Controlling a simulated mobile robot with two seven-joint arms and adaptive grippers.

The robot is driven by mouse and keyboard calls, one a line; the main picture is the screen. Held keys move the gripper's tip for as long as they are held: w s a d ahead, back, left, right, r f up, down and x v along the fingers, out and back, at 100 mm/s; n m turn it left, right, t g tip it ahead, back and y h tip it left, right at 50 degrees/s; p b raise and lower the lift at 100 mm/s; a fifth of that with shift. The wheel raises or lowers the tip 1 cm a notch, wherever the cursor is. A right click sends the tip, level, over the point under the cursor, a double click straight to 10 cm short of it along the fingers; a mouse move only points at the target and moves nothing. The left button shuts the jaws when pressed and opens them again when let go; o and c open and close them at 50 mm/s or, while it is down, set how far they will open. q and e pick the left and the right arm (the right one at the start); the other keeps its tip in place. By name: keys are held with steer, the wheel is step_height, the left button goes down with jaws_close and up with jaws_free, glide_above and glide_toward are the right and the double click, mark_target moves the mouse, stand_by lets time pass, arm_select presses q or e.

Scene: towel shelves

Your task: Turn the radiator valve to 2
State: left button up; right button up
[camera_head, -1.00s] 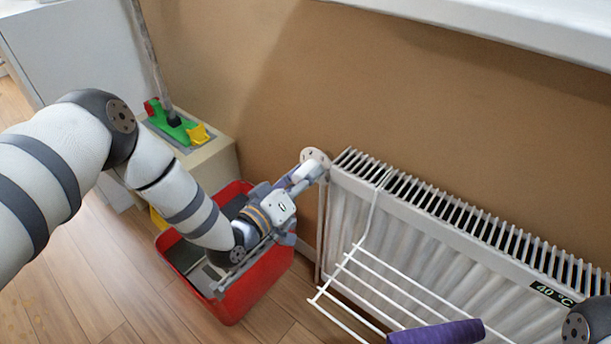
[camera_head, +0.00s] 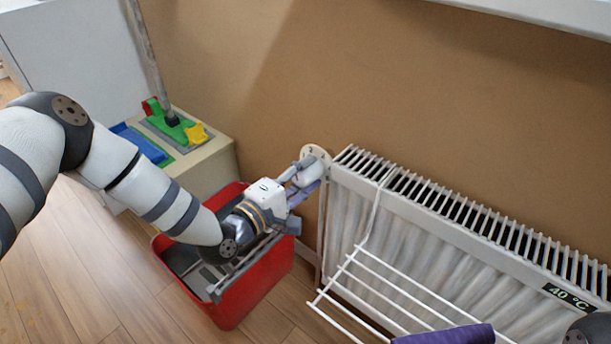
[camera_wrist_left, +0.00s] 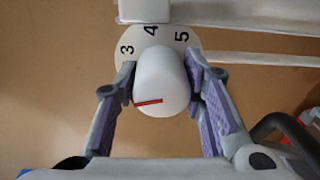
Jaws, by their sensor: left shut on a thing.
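The radiator valve is a white round knob (camera_wrist_left: 162,75) in front of a white dial disc (camera_wrist_left: 151,33) marked 3, 4 and 5 in the left wrist view. A red line on the knob points left, toward the side below the 3. The dial there is hidden by a finger. My left gripper (camera_wrist_left: 161,82) is shut on the knob, one purple-padded finger on each side. In the head view the dial (camera_head: 316,152) stands at the radiator's left end, with my left gripper (camera_head: 302,178) at it. My right gripper is not in view.
The white radiator (camera_head: 440,215) has a 40 °C display (camera_head: 570,297) and a white wire rack (camera_head: 385,290) in front, with a purple rolled towel (camera_head: 450,336). A red bin (camera_head: 255,295) stands under my left wrist. A beige box (camera_head: 212,160) with a green mop head stands behind.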

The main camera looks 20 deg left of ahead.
arm_select(q)
steer(key=shift+n+b, duration=0.35)
steer(key=shift+n, duration=0.55)
steer(key=o, duration=0.9)
steer(key=shift+s, duration=0.1)
steer(key=v, duration=1.2)
